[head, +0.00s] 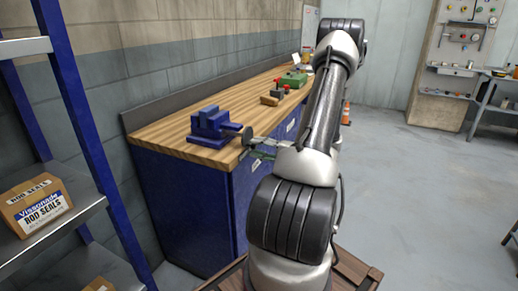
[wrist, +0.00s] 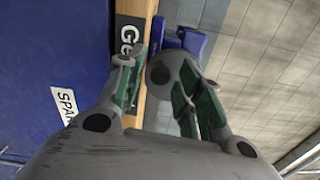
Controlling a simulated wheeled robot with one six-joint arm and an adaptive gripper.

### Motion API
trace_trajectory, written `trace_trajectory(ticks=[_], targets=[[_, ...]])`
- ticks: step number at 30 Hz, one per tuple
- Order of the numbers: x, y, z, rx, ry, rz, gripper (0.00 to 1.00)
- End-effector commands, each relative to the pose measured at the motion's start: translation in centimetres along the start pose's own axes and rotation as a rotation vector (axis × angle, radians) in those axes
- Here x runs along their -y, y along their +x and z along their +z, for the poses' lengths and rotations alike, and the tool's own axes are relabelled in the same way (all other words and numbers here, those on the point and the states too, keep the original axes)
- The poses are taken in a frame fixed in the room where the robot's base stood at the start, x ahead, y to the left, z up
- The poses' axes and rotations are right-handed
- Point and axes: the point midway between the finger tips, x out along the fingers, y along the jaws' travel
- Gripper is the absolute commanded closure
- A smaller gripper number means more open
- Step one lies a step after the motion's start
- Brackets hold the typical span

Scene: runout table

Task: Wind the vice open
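A blue vice (head: 210,126) stands on the near end of the wooden workbench (head: 180,139). A dark round wheel (head: 247,136) sits on the end of its screw, facing my arm. In the wrist view the wheel is a grey disc (wrist: 162,70) with a dark centre, and part of the blue vice body (wrist: 192,42) shows behind it. My gripper (head: 260,147) is by the wheel at the bench's front edge. In the wrist view its green-padded fingers (wrist: 163,82) are spread, with the disc in the gap between them. Whether a finger touches the disc cannot be told.
Farther along the bench lie a wooden block with a dark top (head: 272,96) and a green item with red parts (head: 292,80). A blue cabinet (head: 190,205) is under the bench. A shelf with boxes (head: 38,204) stands at left.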

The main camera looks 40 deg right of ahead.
Motion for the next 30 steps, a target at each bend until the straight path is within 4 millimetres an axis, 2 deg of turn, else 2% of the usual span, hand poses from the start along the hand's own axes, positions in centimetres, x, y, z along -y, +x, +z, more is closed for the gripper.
trace_trajectory(ticks=[9,14,21,24,30], targets=[[0.01,0.0,0.0,0.0,0.482,0.0,0.64],[0.01,0.0,0.0,0.0,0.593,0.0,0.64],[0.01,0.0,0.0,0.0,0.902,0.0,0.64],[0.0,0.01,-0.02,0.0,0.969,0.0,0.64],[0.0,0.01,-0.01,0.0,0.977,0.0,0.66]])
